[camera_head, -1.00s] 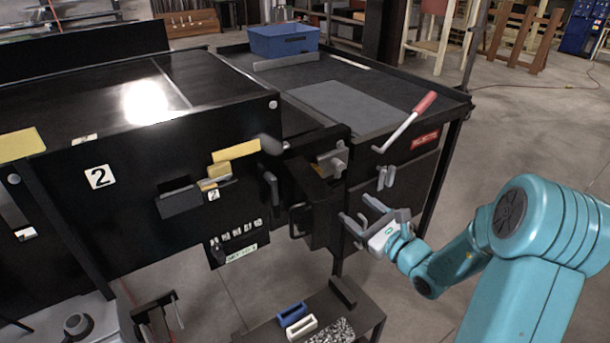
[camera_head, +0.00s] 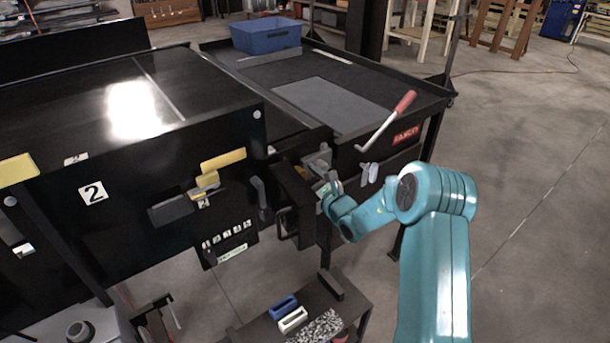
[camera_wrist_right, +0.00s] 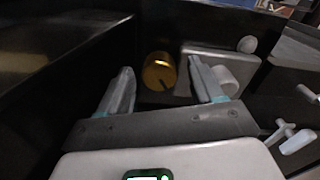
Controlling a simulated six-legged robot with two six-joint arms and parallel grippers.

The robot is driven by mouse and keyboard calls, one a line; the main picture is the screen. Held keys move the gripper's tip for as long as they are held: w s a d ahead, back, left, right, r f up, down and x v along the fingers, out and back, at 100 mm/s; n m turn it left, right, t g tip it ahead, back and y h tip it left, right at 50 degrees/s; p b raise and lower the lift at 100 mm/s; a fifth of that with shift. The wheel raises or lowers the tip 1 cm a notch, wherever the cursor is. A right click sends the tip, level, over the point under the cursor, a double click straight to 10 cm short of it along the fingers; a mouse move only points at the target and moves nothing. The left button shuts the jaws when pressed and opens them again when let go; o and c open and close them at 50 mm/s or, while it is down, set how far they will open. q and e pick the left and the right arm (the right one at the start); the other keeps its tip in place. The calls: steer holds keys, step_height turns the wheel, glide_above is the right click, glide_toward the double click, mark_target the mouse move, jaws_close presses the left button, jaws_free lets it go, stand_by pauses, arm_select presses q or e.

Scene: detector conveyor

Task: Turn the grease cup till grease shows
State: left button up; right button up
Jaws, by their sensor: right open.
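The brass-coloured grease cup (camera_wrist_right: 160,72) shows in the right wrist view as a short round cap with a dark mark on its face. It sits in a dark recess beside a pale grey block. My right gripper (camera_wrist_right: 162,80) is open, with one finger to each side of the cup in the picture; I see no contact. In the head view the right gripper (camera_head: 322,184) is at the dark bracket on the conveyor's end, and the cup is mostly hidden there. My left gripper is not in view.
A grey block (camera_wrist_right: 212,58) with a round stub stands right of the cup. A red-handled lever (camera_head: 388,125) and pale handles (camera_head: 369,172) are right of the gripper. A dark plate (camera_head: 292,200) is to its left. A small bench (camera_head: 330,290) stands below.

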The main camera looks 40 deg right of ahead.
steer(key=shift+a+r, duration=0.1)
steer(key=shift+c, duration=0.7)
steer(key=c, duration=0.9)
steer(key=shift+m+b, duration=2.55)
steer(key=shift+m, duration=1.75)
steer(key=shift+f, duration=0.2)
